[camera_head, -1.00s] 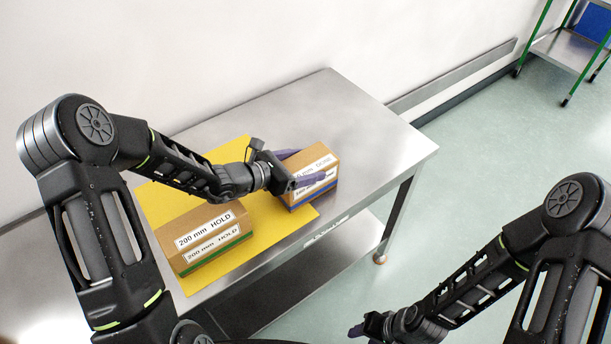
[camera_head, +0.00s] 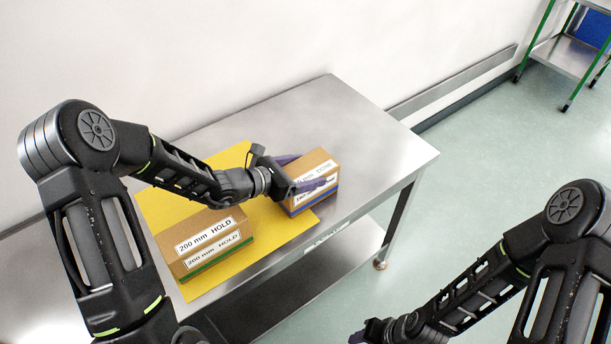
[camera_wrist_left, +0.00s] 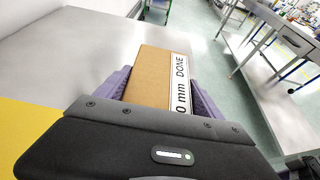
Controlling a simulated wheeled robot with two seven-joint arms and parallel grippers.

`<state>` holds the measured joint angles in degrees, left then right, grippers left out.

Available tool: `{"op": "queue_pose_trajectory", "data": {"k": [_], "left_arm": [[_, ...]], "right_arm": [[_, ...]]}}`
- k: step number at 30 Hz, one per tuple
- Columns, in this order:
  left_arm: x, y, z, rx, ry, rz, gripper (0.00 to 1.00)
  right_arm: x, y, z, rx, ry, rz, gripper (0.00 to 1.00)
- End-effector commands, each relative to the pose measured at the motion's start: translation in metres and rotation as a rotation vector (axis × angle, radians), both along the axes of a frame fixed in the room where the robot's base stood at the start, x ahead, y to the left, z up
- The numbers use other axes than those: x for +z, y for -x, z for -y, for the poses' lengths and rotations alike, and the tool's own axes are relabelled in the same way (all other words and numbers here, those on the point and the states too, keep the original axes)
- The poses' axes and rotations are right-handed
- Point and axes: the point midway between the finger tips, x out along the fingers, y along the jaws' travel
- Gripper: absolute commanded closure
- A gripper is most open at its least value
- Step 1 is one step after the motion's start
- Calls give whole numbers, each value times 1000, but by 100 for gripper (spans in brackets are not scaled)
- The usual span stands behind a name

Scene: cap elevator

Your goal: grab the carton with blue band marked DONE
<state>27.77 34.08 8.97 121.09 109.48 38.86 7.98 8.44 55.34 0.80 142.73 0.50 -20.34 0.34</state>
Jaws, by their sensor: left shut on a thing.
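The carton with the blue band marked DONE (camera_head: 318,164) is at the right edge of the yellow mat (camera_head: 156,208), on the steel table. My left gripper (camera_head: 307,172) is shut on this carton, with a purple finger on each of two opposite sides. In the left wrist view the carton (camera_wrist_left: 154,80) sits between the purple fingers, and its white DONE label faces right. Whether its base touches the table is hard to tell. My right gripper (camera_head: 366,332) is at the bottom of the head view, away from the table; its opening is unclear.
A carton with a green band marked HOLD (camera_head: 203,240) stands on the mat, left of and nearer than the DONE carton. The steel table (camera_head: 365,135) is bare to the right and behind. A green-framed shelf (camera_head: 568,55) stands far right.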

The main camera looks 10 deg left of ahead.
Motion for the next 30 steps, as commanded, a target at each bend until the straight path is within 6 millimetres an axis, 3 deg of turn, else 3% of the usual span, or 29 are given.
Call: {"op": "queue_pose_trajectory", "data": {"k": [7, 18, 30], "left_arm": [[25, -1, 0, -1, -1, 8, 93], [91, -1, 1, -2, -1, 6, 93], [101, 0, 1, -1, 1, 3, 93]], "right_arm": [[-3, 0, 0, 1, -1, 1, 57], [-3, -1, 0, 1, -2, 2, 57], [-3, 0, 0, 1, -1, 1, 57]]}}
